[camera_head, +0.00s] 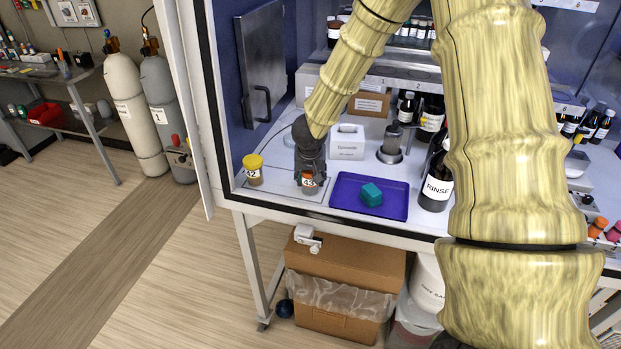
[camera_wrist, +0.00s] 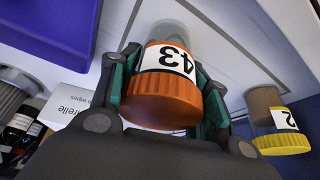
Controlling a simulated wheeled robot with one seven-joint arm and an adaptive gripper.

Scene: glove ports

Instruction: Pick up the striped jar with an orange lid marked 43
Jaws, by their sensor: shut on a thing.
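The jar marked 43 (camera_head: 309,180) stands near the front edge of the cabinet floor, between the yellow-lidded jar and the blue tray. In the wrist view the jar (camera_wrist: 170,58) shows an orange ribbed lid, a white label reading 43 and a clear body; I cannot make out stripes. My gripper (camera_head: 309,167) reaches down over it from above. In the wrist view its two green-padded fingers (camera_wrist: 165,88) are shut on the jar, one on each side of the lid. In the head view the fingers hide the upper part of the jar.
A yellow-lidded jar marked 42 (camera_head: 253,170) stands close to the left. A blue tray (camera_head: 345,204) with a teal block (camera_head: 371,194) lies to the right, then a tall RINSE bottle (camera_head: 436,180). A white wipes box (camera_head: 347,142) stands behind. The cabinet's front edge is close.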

